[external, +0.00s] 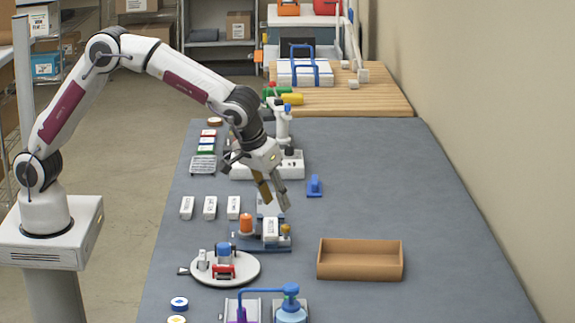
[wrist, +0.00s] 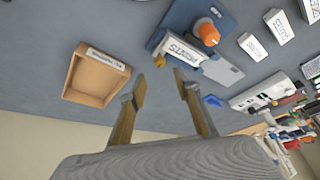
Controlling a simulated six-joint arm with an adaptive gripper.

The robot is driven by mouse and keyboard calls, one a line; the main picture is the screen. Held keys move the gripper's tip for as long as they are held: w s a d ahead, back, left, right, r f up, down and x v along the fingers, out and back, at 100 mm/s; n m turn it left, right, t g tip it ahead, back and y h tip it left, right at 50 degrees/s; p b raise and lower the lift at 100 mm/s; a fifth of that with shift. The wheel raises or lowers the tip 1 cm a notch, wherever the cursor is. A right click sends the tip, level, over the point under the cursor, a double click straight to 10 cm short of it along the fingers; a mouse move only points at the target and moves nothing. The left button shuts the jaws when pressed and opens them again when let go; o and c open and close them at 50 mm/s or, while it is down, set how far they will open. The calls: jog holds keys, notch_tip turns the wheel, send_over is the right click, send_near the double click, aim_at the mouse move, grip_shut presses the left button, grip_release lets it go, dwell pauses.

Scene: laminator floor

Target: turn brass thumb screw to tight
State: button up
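The brass thumb screw (external: 286,229) is a small brass-coloured knob at the right end of a blue-grey fixture (external: 265,247). An orange knob (external: 246,223) and a white labelled block (external: 270,229) are on the same fixture. My gripper (external: 276,204) hangs above and behind the fixture, tilted, with its fingers apart and nothing between them. In the wrist view, my gripper (wrist: 160,84) is open, and a small brass-coloured part (wrist: 160,61) shows just beyond the fingertips beside the labelled block (wrist: 180,50). I cannot tell the screw's tightness.
An open brown tray (external: 360,274) lies to the right of the fixture. A white round plate (external: 225,280) with small parts lies in front. Several white blocks (external: 210,208) stand to the left. A small blue piece (external: 314,186) is behind. The right side of the table is clear.

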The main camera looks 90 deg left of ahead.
aim_at(285, 226)
jog(key=shift+f, duration=0.1)
dwell(0.4)
jog(key=shift+x, duration=3.85)
grip_shut()
